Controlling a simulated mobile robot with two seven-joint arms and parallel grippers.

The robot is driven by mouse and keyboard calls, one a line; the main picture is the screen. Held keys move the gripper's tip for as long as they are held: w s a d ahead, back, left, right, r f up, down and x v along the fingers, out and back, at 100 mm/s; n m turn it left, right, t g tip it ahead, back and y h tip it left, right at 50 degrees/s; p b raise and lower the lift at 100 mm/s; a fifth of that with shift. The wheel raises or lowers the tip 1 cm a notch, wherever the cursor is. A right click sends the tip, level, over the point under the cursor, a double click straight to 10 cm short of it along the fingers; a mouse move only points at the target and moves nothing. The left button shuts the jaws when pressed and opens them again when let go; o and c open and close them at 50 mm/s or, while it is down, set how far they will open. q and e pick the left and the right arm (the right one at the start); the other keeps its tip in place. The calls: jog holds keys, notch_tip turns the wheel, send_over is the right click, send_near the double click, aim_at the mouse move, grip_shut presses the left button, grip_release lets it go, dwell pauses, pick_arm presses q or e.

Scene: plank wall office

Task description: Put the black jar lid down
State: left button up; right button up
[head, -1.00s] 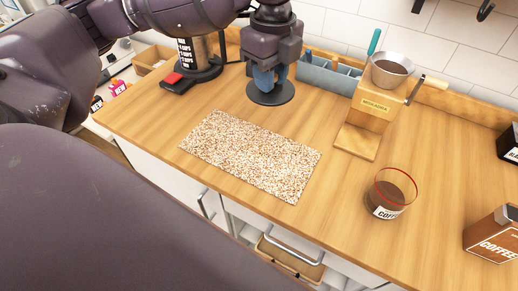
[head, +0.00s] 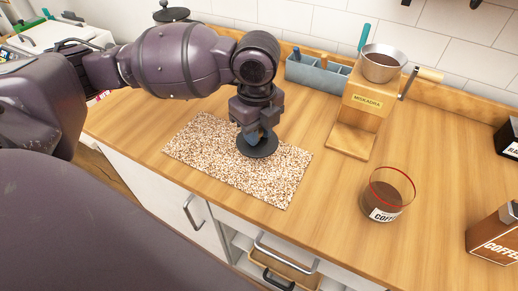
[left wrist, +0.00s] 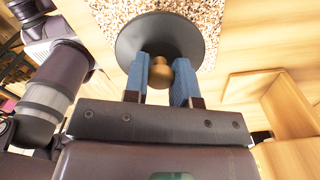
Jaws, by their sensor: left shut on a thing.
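The black jar lid (head: 259,148) is a flat dark disc with a brass-coloured knob, which shows in the left wrist view (left wrist: 161,72). My left gripper (head: 259,136) is shut on the knob, with its blue fingers on either side. I cannot tell whether the lid touches the mat. My right gripper does not show in these views.
A wooden coffee grinder (head: 362,112) with a metal bowl stands right of the mat. A blue-grey divided box (head: 318,76) is behind. A glass jar of coffee (head: 386,196) stands front right, and a brown coffee box (head: 495,236) is at the right edge. Bare counter surrounds the mat.

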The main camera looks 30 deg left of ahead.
aim_at(257, 161)
pick_arm(q)
jog(key=shift+f, duration=0.25)
notch_tip(257, 161, down, 5)
jog(key=shift+r+b, duration=0.1)
jog(key=shift+b, duration=0.6)
jog(key=shift+f, duration=0.3)
jog(key=shift+f, duration=0.1)
jog(key=o, duration=0.8)
jog(key=shift+c, duration=0.2)
jog(key=shift+o, duration=0.8)
